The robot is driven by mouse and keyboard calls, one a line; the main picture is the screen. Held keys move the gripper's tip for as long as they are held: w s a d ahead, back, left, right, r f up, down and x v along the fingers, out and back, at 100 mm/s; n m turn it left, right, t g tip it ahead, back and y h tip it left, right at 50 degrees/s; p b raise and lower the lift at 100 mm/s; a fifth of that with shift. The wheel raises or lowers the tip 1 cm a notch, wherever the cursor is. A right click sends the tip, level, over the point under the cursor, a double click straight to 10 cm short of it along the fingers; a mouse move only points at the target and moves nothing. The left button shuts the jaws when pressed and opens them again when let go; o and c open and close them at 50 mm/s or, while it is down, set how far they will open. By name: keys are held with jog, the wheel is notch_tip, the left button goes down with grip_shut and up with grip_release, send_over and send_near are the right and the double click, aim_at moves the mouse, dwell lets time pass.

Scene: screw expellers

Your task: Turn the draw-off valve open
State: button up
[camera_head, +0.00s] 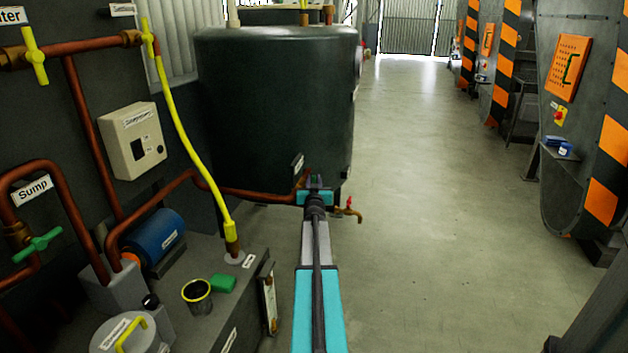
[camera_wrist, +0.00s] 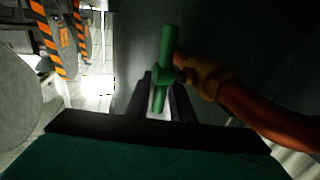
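The draw-off valve shows in the wrist view as a green T-shaped handle (camera_wrist: 168,50) on a brass body (camera_wrist: 207,78), with a copper pipe (camera_wrist: 268,112) running to the lower right. My gripper (camera_wrist: 161,88) has one dark finger on each side of the handle's lower part, with what look like small gaps, so it appears open around it. In the head view my gripper (camera_head: 315,183) is at the base of the dark tank (camera_head: 270,100), at the end of the copper pipe (camera_head: 250,194). There it mostly hides the valve.
A brass tap with a red handle (camera_head: 349,207) sticks out just right of my gripper. A metal unit (camera_head: 215,325) with a blue motor (camera_head: 160,238) and a yellow pipe (camera_head: 185,130) stands at left. The floor (camera_head: 440,220) at right is clear. Orange-striped machines (camera_head: 600,150) line the right side.

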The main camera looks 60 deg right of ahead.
jog(key=shift+x, duration=1)
grip_shut()
